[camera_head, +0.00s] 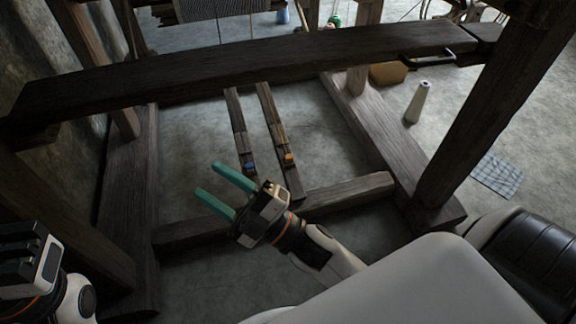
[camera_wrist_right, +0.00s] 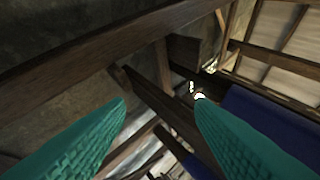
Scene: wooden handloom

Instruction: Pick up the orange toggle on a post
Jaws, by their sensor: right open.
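The orange toggle (camera_head: 289,157) sits on the right one of two dark wooden slats inside the loom frame. A blue toggle (camera_head: 249,168) sits on the left slat. My right gripper (camera_head: 206,177) is open, with its green fingers apart and pointing left. It is to the left of and nearer than the orange toggle, with nothing between its fingers. The right wrist view shows both fingers (camera_wrist_right: 160,105) apart and neither toggle. My left gripper (camera_head: 32,258) shows only in part at the lower left edge, and its fingertips are not clear.
A thick dark beam (camera_head: 250,65) crosses above the slats. A lower crossbar (camera_head: 340,192) runs behind my right wrist. A checked cloth (camera_head: 495,175) lies on the floor at right. Grey floor is open around the slats.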

